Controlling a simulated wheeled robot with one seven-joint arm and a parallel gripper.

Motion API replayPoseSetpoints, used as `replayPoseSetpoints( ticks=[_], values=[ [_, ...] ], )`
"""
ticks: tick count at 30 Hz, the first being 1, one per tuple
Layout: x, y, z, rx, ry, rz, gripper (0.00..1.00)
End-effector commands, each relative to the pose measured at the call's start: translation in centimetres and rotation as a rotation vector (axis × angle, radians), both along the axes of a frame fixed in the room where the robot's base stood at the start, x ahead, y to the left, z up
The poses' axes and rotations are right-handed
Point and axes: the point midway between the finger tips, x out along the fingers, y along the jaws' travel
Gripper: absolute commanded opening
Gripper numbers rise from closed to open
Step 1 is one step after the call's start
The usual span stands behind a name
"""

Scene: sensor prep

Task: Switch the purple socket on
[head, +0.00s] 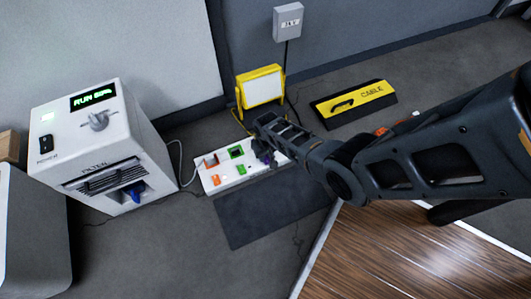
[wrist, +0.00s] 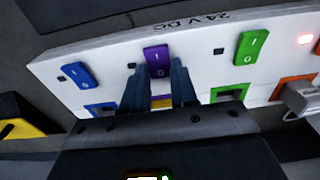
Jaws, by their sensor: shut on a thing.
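A white socket strip (wrist: 110,60) marked "24 V DC" fills the wrist view; the strip (head: 208,184) also shows on the floor in the head view. The purple rocker switch (wrist: 157,58), with I at top and O at bottom, is on its face. The small indicator (wrist: 131,66) beside it is dark. My gripper (wrist: 161,84) has its fingers below and either side of the purple rocker's lower end, at the purple socket, which is mostly hidden. The fingers are shut on a small yellow piece (wrist: 162,102), which looks like a plug.
The blue switch (wrist: 80,75) and green switch (wrist: 245,47) flank the purple one. A red indicator (wrist: 305,38) glows at right, above a grey plug (wrist: 303,96). A yellow lamp (head: 261,88) stands behind the strip; a white machine (head: 95,140) stands left.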

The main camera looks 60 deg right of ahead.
Motion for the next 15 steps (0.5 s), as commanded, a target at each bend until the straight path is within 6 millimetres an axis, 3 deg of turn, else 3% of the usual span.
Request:
replayPoseSetpoints(
  ticks=[7,15],
  values=[
    [-0.47,0.45,0.09,-0.088,-0.134,-0.001,0.0],
    [-0.49,0.39,0.07,-0.107,-0.16,0.001,0.0]
  ],
)
